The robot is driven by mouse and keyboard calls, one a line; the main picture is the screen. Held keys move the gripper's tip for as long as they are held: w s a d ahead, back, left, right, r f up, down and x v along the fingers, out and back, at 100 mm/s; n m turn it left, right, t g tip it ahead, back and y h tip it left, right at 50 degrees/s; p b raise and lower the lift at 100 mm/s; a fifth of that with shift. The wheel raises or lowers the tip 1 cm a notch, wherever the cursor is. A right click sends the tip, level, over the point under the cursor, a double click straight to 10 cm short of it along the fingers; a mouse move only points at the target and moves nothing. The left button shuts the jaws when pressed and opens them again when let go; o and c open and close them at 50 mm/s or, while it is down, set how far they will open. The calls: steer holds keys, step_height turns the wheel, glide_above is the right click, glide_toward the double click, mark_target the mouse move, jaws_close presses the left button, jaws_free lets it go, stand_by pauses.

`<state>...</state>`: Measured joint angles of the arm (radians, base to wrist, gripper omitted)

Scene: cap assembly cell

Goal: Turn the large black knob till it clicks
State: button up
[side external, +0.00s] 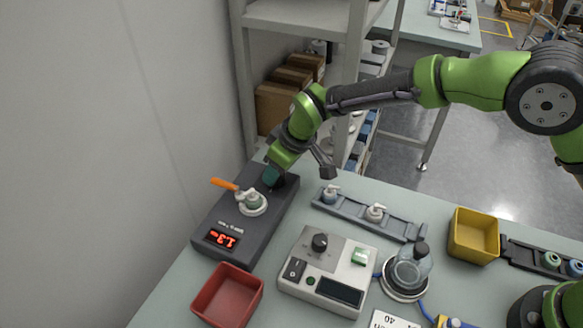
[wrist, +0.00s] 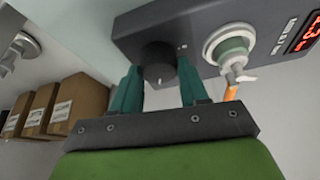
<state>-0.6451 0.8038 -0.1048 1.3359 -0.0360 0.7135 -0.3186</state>
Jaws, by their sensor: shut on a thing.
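The large black knob (wrist: 158,62) stands on the dark grey box (side external: 222,215), near its far end. My gripper (side external: 272,177) reaches down to that end of the box. In the wrist view its two teal fingers (wrist: 160,78) lie on either side of the knob and are shut on it. In the side view the knob is mostly hidden behind the fingers. A white mark shows on the knob's face. The box's red lit display (side external: 222,238) appears upside down and seems to read about 1.3.
A round fitting with an orange lever (side external: 224,184) sits on the box close to my gripper. A light grey instrument (side external: 328,270) with a smaller black knob, a red bin (side external: 228,296), a rail of small parts (side external: 365,213) and a yellow bin (side external: 474,235) stand around it.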

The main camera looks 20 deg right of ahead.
steer(key=shift+s+m+h, duration=0.1)
steer(key=shift+m+h, duration=0.3)
steer(key=shift+m, duration=0.7)
steer(key=o, duration=1.1)
steer(key=shift+c, duration=0.2)
steer(key=v, duration=1.6)
steer(key=shift+s+r, duration=0.35)
